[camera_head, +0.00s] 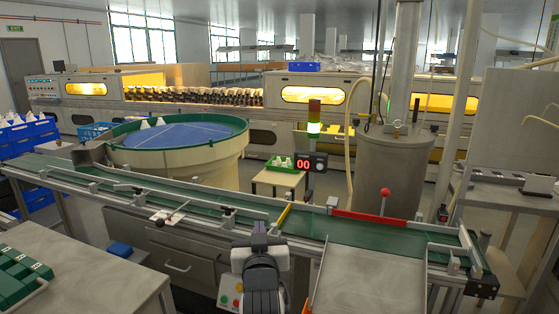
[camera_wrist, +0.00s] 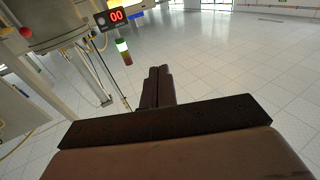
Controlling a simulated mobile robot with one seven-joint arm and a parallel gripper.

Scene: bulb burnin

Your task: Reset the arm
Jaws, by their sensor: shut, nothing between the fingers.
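My gripper shows in the wrist view with its two dark fingers (camera_wrist: 157,86) together and nothing between them. Beyond the fingers I see bare tiled floor. In the head view my arm (camera_head: 260,268) rises at the bottom middle, in front of the green conveyor (camera_head: 150,197); its fingertips cannot be made out there. No object is seen touching the gripper.
A round blue-topped turntable (camera_head: 180,137) stands behind the conveyor. A grey table with green boxes (camera_head: 22,272) is at left, a grey cylinder (camera_head: 395,175) behind right.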

